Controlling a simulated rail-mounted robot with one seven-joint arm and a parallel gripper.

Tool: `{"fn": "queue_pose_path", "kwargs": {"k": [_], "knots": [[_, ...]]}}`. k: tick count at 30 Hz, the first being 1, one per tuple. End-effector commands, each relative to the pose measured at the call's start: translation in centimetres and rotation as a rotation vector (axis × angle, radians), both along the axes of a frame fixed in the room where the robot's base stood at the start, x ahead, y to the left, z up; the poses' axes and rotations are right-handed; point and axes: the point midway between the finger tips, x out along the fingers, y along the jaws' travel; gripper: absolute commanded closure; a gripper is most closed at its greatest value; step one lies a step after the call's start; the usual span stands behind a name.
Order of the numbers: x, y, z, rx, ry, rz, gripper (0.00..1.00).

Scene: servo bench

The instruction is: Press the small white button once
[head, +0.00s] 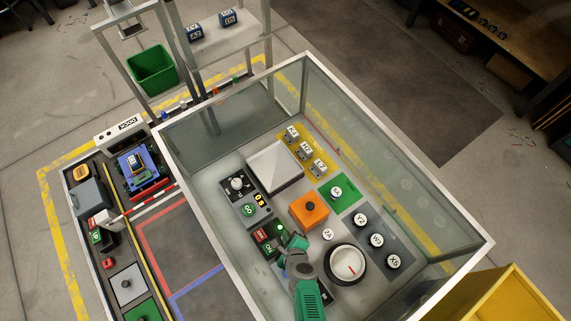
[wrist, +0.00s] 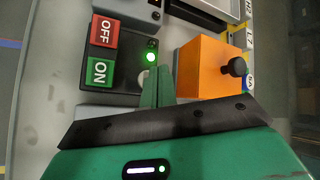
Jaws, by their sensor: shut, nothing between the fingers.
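My gripper (head: 286,240) is shut and empty, low over the panel beside the red and green OFF/ON switch box (head: 268,237). In the wrist view its closed green fingers (wrist: 157,88) point between the ON key (wrist: 100,72) and the orange box (wrist: 208,68). They overlap the dark switch box's edge, below a lit green lamp (wrist: 151,57); contact cannot be told. A small white round piece with dark lettering (head: 328,234) lies right of my gripper. I cannot tell whether it is the small white button; part of the panel is hidden behind my arm.
A glass-walled enclosure with a pale rim (head: 455,267) surrounds the panel. A large white dial (head: 346,264) stands close right of my arm. The orange box carries a black knob (wrist: 234,68). Several lettered round pieces (head: 377,240) stand on a dark strip at the right.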

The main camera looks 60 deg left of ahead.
Motion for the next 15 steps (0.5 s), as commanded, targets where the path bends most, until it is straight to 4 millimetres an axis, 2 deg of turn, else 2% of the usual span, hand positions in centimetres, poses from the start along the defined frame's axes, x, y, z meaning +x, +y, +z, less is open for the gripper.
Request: {"fn": "queue_pose_path", "kwargs": {"k": [1,7,15], "knots": [[0.0,0.0,1.1,0.0,0.0,0.0,1.0],[0.0,0.0,3.0,0.0,0.0,0.0,1.0],[0.0,0.0,3.7,0.0,0.0,0.0,1.0]]}}
